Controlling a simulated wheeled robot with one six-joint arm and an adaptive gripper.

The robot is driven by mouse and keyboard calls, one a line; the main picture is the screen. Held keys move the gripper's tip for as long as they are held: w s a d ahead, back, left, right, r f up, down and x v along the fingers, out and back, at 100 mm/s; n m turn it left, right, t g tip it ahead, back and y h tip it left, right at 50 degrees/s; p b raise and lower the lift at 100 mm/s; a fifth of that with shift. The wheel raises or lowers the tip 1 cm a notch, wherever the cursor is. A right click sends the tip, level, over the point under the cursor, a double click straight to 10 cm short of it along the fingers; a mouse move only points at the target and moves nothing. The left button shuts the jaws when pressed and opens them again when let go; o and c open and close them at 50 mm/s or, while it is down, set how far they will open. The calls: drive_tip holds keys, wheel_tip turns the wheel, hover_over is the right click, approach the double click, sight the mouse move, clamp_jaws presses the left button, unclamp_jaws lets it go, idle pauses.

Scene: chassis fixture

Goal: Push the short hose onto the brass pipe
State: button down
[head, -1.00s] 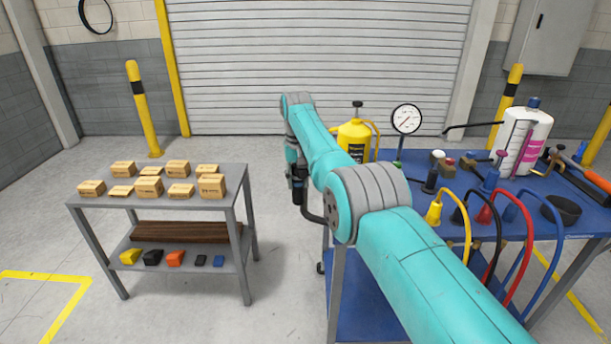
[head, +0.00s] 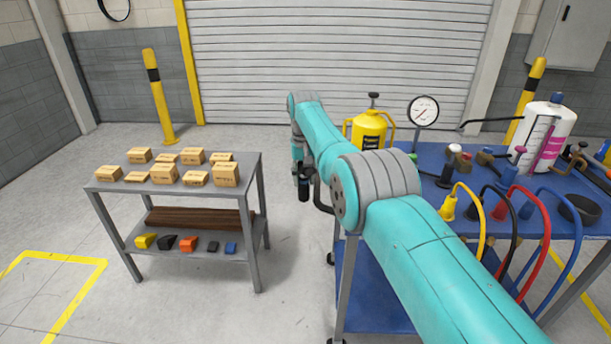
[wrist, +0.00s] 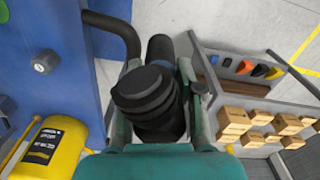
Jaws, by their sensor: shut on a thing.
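My gripper (head: 304,184) hangs pointing down at the end of the teal arm, over the gap between the grey shelf and the blue cart. In the wrist view, its two fingers (wrist: 160,72) are closed around a dark, stepped cylindrical piece (wrist: 150,98). It looks like the short hose, but I cannot tell its full shape. A brass-coloured bent pipe (head: 577,157) stands at the right of the blue cart's top, far from my gripper. It is small here, and its open end is unclear.
The blue cart (head: 432,160) carries a yellow canister (head: 369,129), a gauge (head: 423,111), a white bottle (head: 545,135) and several coloured hoses. The grey shelf (head: 112,186) holds cardboard boxes. A black curved bar (wrist: 118,28) lies close beside my gripper. Floor at left is clear.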

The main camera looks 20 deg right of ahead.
drive_tip(key=shift+a+f, duration=0.25)
drive_tip(key=shift+f, duration=0.35)
drive_tip(key=shift+a+f, duration=0.25)
drive_tip(key=shift+f, duration=0.3)
